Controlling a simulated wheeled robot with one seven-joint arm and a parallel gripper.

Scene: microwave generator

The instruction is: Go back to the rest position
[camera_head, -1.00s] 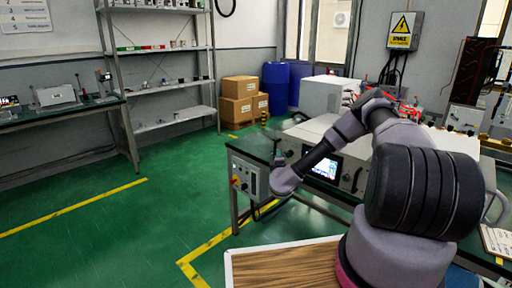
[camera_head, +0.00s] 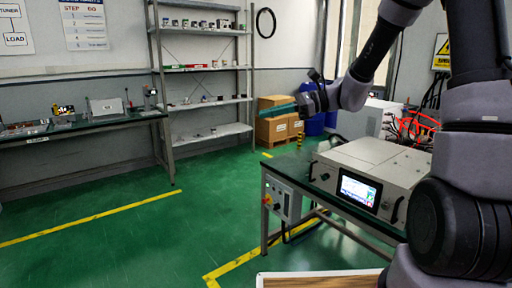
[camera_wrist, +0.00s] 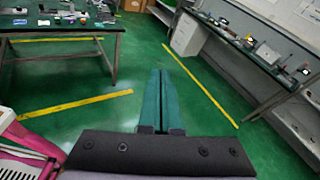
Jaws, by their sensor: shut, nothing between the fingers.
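My gripper (camera_head: 272,112) is raised in the air in the head view, pointing left, in front of the boxes and shelf. In the wrist view its two long teal fingers (camera_wrist: 160,76) lie side by side, shut, with nothing between them. They point out over the green floor and touch nothing. The white generator unit (camera_head: 372,174) with a lit screen sits on the table (camera_head: 284,166), below and right of my gripper. My arm stands bent upward at the right of the head view.
A control box (camera_head: 280,198) hangs at the table's left end. A metal shelf (camera_head: 205,69), cardboard boxes (camera_head: 277,129) and a blue barrel (camera_head: 314,124) stand behind. A workbench (camera_head: 80,125) is at the left. The green floor (camera_head: 150,225) between is clear.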

